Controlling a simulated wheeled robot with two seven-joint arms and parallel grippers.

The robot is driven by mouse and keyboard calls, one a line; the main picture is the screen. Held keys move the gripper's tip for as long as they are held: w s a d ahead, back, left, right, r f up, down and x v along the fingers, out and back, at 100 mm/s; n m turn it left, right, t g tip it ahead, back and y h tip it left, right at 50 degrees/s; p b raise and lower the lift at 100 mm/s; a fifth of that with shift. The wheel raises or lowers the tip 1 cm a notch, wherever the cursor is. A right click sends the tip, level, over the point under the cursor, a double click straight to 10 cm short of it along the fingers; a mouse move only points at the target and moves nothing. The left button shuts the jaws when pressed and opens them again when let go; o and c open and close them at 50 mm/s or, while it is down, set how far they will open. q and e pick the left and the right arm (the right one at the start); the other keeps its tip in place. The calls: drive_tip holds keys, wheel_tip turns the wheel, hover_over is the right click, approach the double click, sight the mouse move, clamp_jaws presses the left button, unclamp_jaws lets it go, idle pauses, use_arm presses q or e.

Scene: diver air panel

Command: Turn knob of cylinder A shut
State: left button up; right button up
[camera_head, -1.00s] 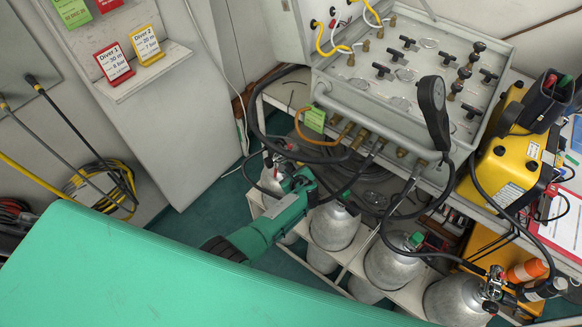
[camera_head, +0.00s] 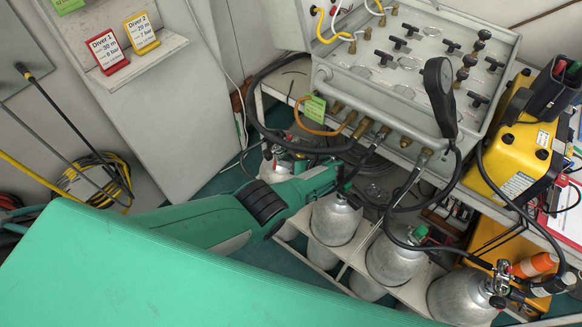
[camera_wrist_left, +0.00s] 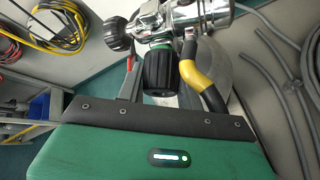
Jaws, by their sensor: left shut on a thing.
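My left gripper (camera_wrist_left: 158,82) is shut on a black knob with a green ring (camera_wrist_left: 158,68). In the wrist view, the knob sits on a chrome valve (camera_wrist_left: 180,17) atop a grey cylinder. In the head view, my green hand lies across the row of silver cylinders, near the leftmost cylinder (camera_head: 272,172); my fingertips and the knob are hidden there. I cannot read which cylinder carries the letter A. A second black knob (camera_wrist_left: 118,34) stands to the left on the same valve. My right gripper is not in view.
A black hose with a yellow band (camera_wrist_left: 202,75) runs close beside the held knob. Other cylinders (camera_head: 392,262) stand to the right in a white rack. Grey coiled hose (camera_wrist_left: 285,75) lies right.

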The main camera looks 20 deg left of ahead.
use_arm(q)
drive_tip(key=shift+m+y+b, duration=0.3)
drive_tip(key=shift+m+b, duration=0.1)
drive_tip(key=shift+b, duration=0.15)
drive_tip(key=shift+g, duration=0.3)
drive_tip(key=o, duration=1)
